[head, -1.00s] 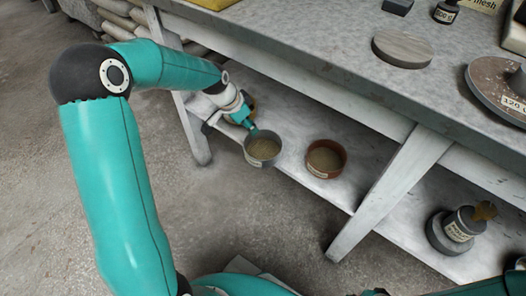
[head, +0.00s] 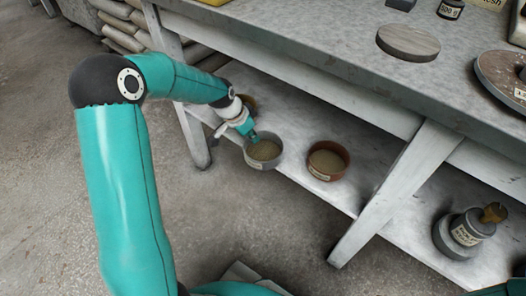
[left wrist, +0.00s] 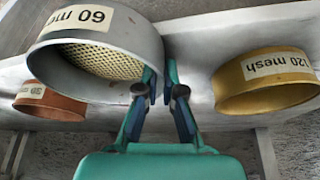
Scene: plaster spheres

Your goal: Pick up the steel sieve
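The steel sieve (head: 262,163) is a grey round pan with a mesh floor on the lower shelf below the bench. In the left wrist view the sieve (left wrist: 105,35) shows upside down at upper left, labelled "60 mesh". My left gripper (head: 252,137) reaches its rim from the upper left. In the left wrist view the gripper's fingers (left wrist: 161,75) stand apart with the sieve's side wall between them, one inside and one outside. I see no clear grip on the wall. The sieve appears to rest on the shelf. My right gripper is out of view.
A copper-brown sieve (head: 327,173) stands to the right on the shelf. A brass "120 mesh" sieve (left wrist: 262,98) stands on the other side, mostly hidden behind my arm in the head view. A white table leg (head: 385,195) and the bench top (head: 300,35) bound the space.

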